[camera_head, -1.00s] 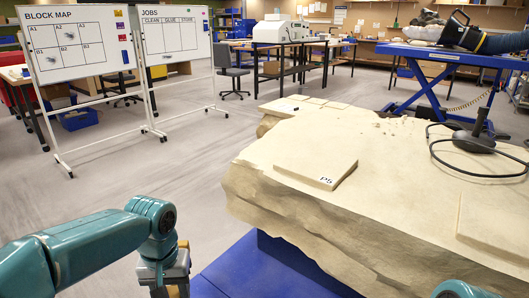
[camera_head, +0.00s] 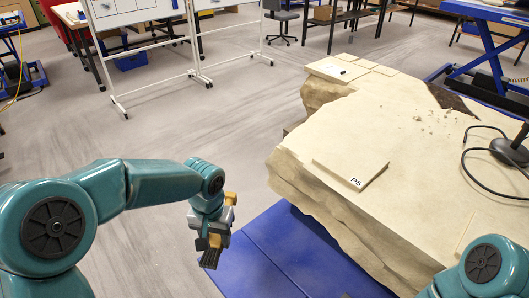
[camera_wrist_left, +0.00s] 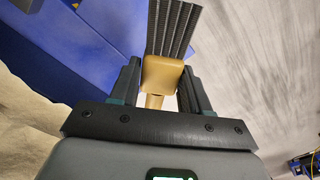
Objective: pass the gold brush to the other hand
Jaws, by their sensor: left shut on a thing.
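My left gripper (camera_head: 217,222) is shut on the gold brush (camera_head: 216,242). The brush has a gold handle and dark grey bristles, which point down in the head view. In the left wrist view the brush's gold ferrule (camera_wrist_left: 160,75) sits between the two fingers, with the bristles (camera_wrist_left: 174,28) beyond them. The gripper hangs in the air left of the stone block, over the blue platform's edge. My right arm (camera_head: 482,268) shows only as a teal joint at the lower right. The right gripper is out of view.
A large pale stone block (camera_head: 330,204) stands at the right, with a slab marked P5 (camera_head: 350,171) on top. A black stand with a cable (camera_head: 510,152) is on it. The blue platform (camera_head: 262,262) lies below. Open grey floor (camera_head: 150,130) is at the left.

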